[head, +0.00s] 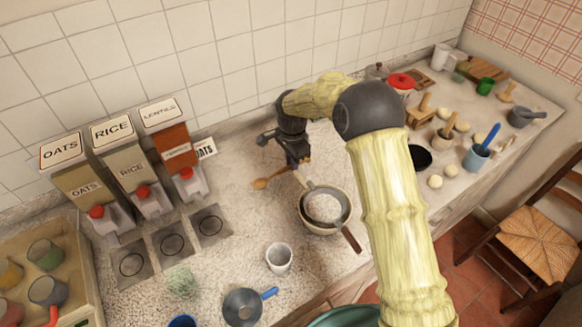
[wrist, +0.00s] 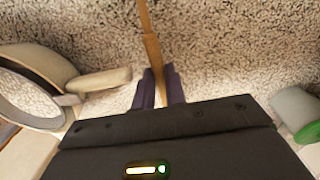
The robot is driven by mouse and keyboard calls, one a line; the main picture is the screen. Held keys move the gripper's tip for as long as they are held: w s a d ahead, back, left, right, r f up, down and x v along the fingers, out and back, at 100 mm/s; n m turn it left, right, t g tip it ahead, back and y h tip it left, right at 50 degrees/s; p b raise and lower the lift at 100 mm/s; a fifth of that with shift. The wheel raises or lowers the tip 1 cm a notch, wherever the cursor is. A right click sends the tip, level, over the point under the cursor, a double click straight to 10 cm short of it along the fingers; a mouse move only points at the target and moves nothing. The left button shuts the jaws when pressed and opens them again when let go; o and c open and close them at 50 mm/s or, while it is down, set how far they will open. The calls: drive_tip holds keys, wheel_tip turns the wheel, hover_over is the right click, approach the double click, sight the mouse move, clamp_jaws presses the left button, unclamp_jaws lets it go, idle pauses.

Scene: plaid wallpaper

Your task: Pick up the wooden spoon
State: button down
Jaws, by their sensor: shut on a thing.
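The wooden spoon (head: 272,179) is brown, with its bowl end to the left of my gripper in the head view. In the wrist view its thin handle (wrist: 150,45) runs from the top edge down between my fingers. My gripper (head: 298,162) is shut on the spoon's handle; in the wrist view the two dark fingers (wrist: 158,88) stand on either side of it. The spoon is over the speckled counter; I cannot tell whether it touches it. The far end of the handle is hidden by my gripper.
A bowl with a sieve (head: 325,208) stands just in front of my gripper, and its handle (wrist: 98,80) is close to the fingers in the wrist view. A cup (head: 279,257) stands nearer. Dispensers (head: 132,175) line the left. Bare counter (head: 235,255) lies between them.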

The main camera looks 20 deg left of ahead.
wheel_tip(320, 180, up, 8)
drive_tip(key=shift+b, duration=0.55)
